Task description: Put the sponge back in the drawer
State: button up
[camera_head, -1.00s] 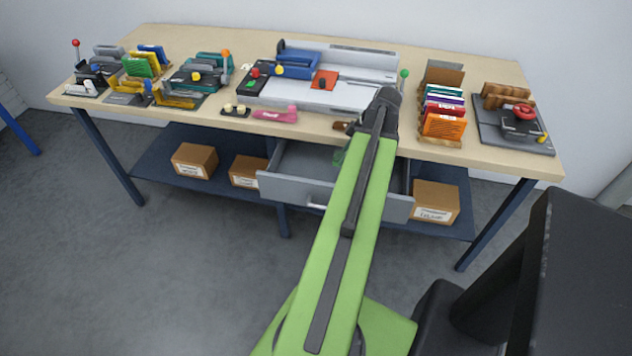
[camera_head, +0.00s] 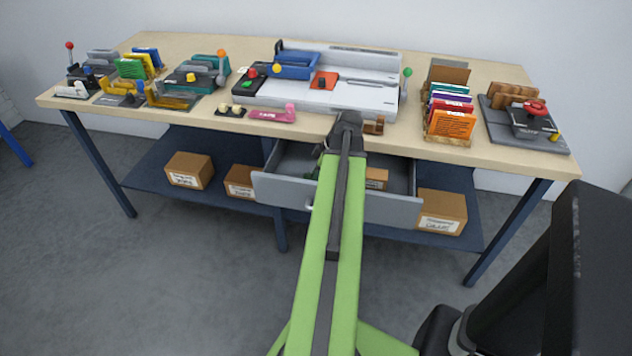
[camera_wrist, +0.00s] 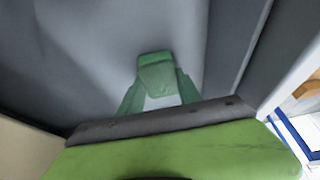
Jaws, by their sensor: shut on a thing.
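The sponge (camera_wrist: 155,64) is a small green block in the wrist view. My gripper (camera_wrist: 159,82) has green fingers closed on its two sides, and the sponge sits at their tips. Grey drawer surfaces (camera_wrist: 95,40) lie behind and around it; whether it touches the drawer floor I cannot tell. In the head view the grey drawer (camera_head: 390,208) is pulled out under the table, with its front panel and handle facing me. My arm crosses over the drawer and hides most of the gripper; a bit of dark green shows inside, left of the arm.
The wooden table (camera_head: 340,138) stands above the drawer, its front edge close to my wrist. A white and grey machine, a pink tool (camera_head: 272,115) and a card rack (camera_head: 450,122) stand on it. Cardboard boxes (camera_head: 440,211) sit on the lower shelf (camera_head: 150,185).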

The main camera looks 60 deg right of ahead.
jog(key=shift+f, duration=0.1)
jog(key=o, duration=1.3)
jog(key=p+v, duration=1.1)
jog(key=v, duration=0.1)
jog(key=shift+r, duration=0.3)
